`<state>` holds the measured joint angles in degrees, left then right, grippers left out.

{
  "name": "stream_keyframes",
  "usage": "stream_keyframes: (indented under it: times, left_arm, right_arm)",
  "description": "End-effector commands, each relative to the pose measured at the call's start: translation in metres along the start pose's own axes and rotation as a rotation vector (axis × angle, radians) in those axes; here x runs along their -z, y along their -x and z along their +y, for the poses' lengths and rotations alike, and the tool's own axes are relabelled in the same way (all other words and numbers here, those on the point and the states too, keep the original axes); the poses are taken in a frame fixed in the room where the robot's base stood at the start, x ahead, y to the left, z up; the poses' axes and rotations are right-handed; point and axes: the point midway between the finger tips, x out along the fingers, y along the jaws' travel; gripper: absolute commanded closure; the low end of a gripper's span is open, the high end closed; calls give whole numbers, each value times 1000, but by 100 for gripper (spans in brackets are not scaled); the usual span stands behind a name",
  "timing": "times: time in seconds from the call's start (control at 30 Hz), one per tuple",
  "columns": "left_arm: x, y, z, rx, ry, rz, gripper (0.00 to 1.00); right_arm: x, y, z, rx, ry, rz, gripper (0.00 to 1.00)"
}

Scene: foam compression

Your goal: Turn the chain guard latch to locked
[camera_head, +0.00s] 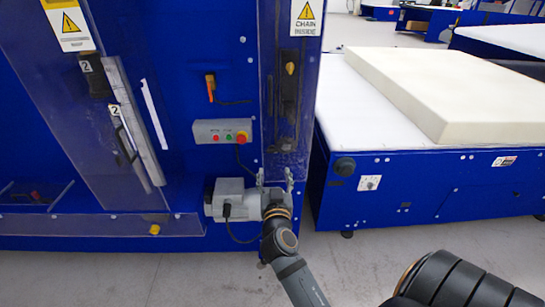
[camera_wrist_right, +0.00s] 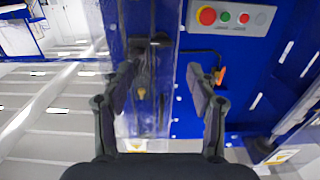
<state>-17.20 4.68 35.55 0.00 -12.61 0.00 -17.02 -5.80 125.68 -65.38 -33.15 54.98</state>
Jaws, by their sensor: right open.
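The chain guard (camera_head: 305,120) is a clear panel over a dark slot on the machine's right column, under a yellow "CHAIN" warning label (camera_head: 306,15). A dark latch with a yellow knob (camera_head: 290,68) sits high in the slot. In the right wrist view, which is turned over, the yellow knob (camera_wrist_right: 140,93) shows beside the left-hand finger. My right gripper (camera_head: 275,174) is open and empty below the latch, with its fingers pointing up along the column. It also shows in the wrist view (camera_wrist_right: 163,68). My left gripper is not in view.
A grey control box (camera_head: 222,131) with a red-and-yellow button and an orange-handled switch (camera_head: 210,86) are left of the column. A grey motor-like box (camera_head: 229,197) is beside my gripper. A conveyor table (camera_head: 350,110) with a foam block (camera_head: 455,90) stands right.

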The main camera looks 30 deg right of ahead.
Motion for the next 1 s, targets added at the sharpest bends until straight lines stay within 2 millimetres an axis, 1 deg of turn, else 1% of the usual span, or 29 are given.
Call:
stream_keyframes:
  times: [0.07,0.13,0.4,0.53,0.6,0.7,0.93,0.97,1.0]
  left_arm:
    - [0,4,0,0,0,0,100]
    - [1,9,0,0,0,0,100]
    - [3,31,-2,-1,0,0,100]
    - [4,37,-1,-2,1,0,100]
    - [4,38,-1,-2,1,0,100]
    - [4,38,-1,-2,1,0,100]
    - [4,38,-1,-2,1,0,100]
    - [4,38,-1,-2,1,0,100]
    - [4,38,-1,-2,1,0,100]
  right_arm:
    - [2,-5,-1,4,3,1,42]
    - [4,-15,-2,5,6,2,42]
    - [4,-73,-1,3,6,0,42]
    - [2,-93,-1,4,4,-2,42]
    - [1,-99,-1,4,5,-2,42]
    - [0,-104,-1,4,3,-2,42]
    - [-2,-104,-1,4,3,-3,42]
    - [-2,-104,-1,4,3,-3,44]
    - [-2,-104,-1,4,3,-3,50]
